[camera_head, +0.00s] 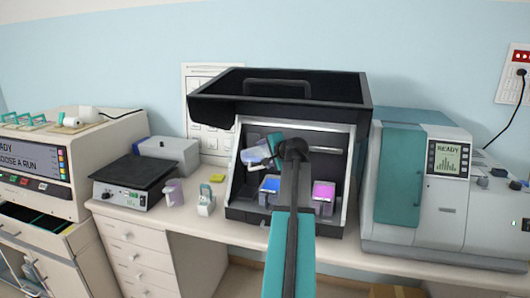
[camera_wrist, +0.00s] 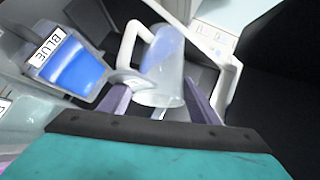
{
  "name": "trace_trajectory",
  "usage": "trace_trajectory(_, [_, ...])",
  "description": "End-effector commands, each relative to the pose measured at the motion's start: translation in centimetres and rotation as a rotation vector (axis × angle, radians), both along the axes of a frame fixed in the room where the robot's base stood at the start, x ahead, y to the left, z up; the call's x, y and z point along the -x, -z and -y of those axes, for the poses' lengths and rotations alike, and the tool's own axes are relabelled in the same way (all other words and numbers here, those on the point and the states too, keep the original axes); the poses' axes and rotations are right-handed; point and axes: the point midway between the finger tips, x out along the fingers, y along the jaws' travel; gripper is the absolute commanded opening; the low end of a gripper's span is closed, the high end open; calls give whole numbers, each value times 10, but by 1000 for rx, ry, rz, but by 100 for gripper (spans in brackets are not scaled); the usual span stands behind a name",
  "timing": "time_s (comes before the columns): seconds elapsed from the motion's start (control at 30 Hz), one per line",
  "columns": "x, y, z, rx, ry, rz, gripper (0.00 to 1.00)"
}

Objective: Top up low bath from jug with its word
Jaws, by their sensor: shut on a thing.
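A clear jug (camera_wrist: 165,75) with a white handle and blue liquid is held between the two purple fingers of my gripper (camera_wrist: 160,103). In the head view the jug (camera_head: 252,156) is tilted at the left of the hood's opening, beside my gripper (camera_head: 270,149). A bath labelled BLUE (camera_wrist: 75,68) holds blue liquid, left of the jug in the wrist view. The blue bath (camera_head: 270,185) also shows below the jug in the head view. A magenta bath (camera_head: 323,190) stands to its right. No stream of liquid is visible. My arm partly hides the space between the baths.
The black hood (camera_head: 215,110) surrounds the baths, with its side walls close to the jug. A purple-grey cup-like vessel (camera_head: 174,193), a white holder (camera_head: 206,204) and a yellow block (camera_head: 217,178) stand on the counter left. A teal-and-white machine (camera_head: 400,180) stands right.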

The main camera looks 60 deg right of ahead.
Motion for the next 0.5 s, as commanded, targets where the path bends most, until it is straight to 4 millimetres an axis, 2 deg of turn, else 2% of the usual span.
trace_trajectory(0.5, [-3, -10, -1, 35, 0, -113, 25])
